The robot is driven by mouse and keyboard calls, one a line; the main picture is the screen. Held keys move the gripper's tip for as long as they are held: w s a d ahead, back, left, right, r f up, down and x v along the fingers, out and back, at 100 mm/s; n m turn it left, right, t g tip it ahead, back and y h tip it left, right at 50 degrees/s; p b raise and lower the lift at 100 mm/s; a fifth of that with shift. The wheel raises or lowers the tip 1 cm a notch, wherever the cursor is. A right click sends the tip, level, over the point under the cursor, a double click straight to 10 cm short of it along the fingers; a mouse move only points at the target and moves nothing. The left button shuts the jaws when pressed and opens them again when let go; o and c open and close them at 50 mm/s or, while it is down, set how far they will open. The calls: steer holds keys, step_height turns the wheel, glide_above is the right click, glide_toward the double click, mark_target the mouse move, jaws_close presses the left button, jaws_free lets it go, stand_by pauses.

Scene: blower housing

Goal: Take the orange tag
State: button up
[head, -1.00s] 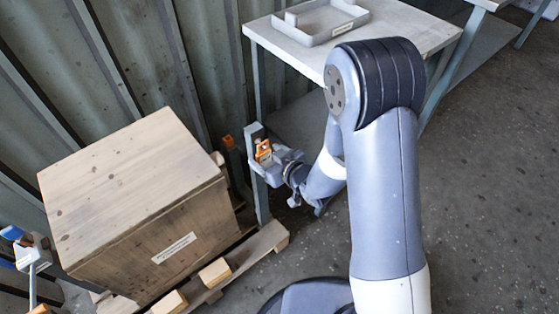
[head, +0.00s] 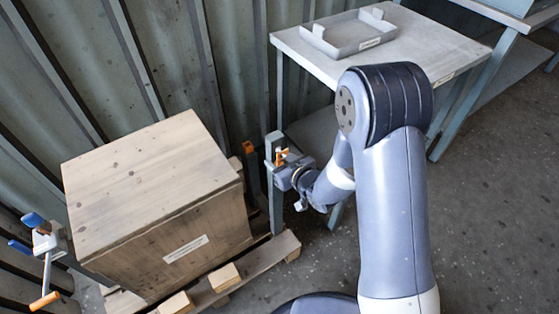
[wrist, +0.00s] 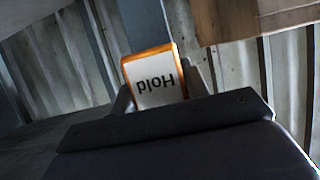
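The orange tag (head: 281,156) is beside the upper part of a grey-blue post, left of the bench. My gripper (head: 287,167) is at the tag. In the wrist view the fingers of my gripper (wrist: 158,88) meet the tag's left and right edges, with no clear gap, so it looks shut on the tag. The tag's lower edge is hidden behind my gripper's body. How the tag meets the post is not clear.
A wooden crate (head: 150,185) stands on a pallet (head: 262,260) to the left. A bench (head: 425,50) holding a grey tray (head: 350,45) is behind my arm. A blue-and-orange handled fixture (head: 45,240) is at far left. Open floor lies right.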

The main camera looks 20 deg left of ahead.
steer(key=c, duration=0.4)
steer(key=shift+r, duration=0.1)
steer(key=shift+r, duration=0.55)
steer(key=s+d+b, duration=0.1)
steer(key=s+d, duration=0.3)
steer(key=shift+d, duration=0.3)
stand_by(0.4)
steer(key=s+d+b, duration=0.2)
steer(key=s+d, duration=0.3)
steer(key=d, duration=0.1)
stand_by(0.4)
stand_by(0.3)
